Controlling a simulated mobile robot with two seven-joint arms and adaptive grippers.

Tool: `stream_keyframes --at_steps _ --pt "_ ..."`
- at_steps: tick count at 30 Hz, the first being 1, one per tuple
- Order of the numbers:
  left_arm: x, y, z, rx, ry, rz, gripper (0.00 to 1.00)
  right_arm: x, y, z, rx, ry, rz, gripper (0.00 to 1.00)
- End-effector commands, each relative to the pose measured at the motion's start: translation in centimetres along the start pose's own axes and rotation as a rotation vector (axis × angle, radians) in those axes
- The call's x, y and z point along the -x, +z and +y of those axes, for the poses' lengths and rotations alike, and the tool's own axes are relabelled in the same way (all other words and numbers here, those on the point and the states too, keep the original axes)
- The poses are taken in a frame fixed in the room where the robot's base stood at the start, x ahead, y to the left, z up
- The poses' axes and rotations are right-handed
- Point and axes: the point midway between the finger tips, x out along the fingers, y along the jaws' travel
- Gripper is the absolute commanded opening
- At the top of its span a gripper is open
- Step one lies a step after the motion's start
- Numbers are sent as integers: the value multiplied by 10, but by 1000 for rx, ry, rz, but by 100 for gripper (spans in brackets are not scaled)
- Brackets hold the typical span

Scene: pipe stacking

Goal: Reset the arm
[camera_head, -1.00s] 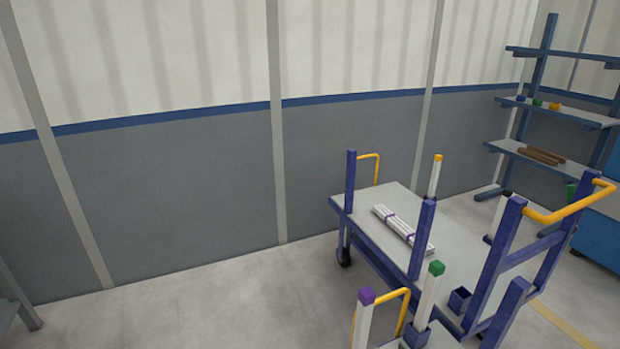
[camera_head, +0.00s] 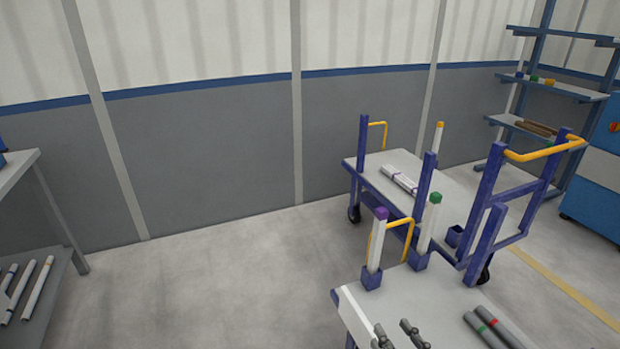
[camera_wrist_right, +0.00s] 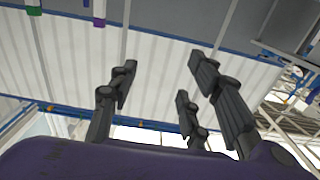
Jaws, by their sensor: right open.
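My right gripper (camera_head: 393,330) shows only its dark grey fingertips at the bottom edge of the head view, in front of the near cart top. In the right wrist view its fingers (camera_wrist_right: 160,82) stand apart with nothing between them, facing the white wall. The rest of my right arm is hidden below the head view. My left gripper is not in view.
The near cart (camera_head: 440,287) holds a purple-capped post (camera_head: 376,243), a green-capped post (camera_head: 429,226) and grey pipes (camera_head: 492,330). Behind it stands a cart with a white pipe bundle (camera_head: 400,180). A rack (camera_head: 35,290) is at left. Open floor (camera_head: 220,270) lies between.

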Motion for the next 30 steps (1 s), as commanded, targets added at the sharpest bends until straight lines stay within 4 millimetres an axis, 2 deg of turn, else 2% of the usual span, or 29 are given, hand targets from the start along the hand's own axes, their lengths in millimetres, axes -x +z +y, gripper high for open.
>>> stream_keyframes --at_steps 4,5,7,11,15,18,24,27,30 --pt "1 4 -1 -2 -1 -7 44 1 6 20 168 103 -54 44" --pt "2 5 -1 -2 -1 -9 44 5 13 21 181 128 -80 44" --pt "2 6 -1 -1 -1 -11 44 27 38 22 194 184 -169 44" --pt "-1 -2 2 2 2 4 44 84 92 9 177 248 -371 44" --pt "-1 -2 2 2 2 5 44 156 145 -22 115 268 -586 44" --pt "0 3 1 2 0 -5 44 208 172 -49 49 272 -717 44" --pt "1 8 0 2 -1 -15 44 299 198 -98 -115 311 -887 44" --pt "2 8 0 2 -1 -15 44 343 205 -112 -149 340 -959 44" --pt "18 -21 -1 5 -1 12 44 332 176 -109 -146 336 -934 44"
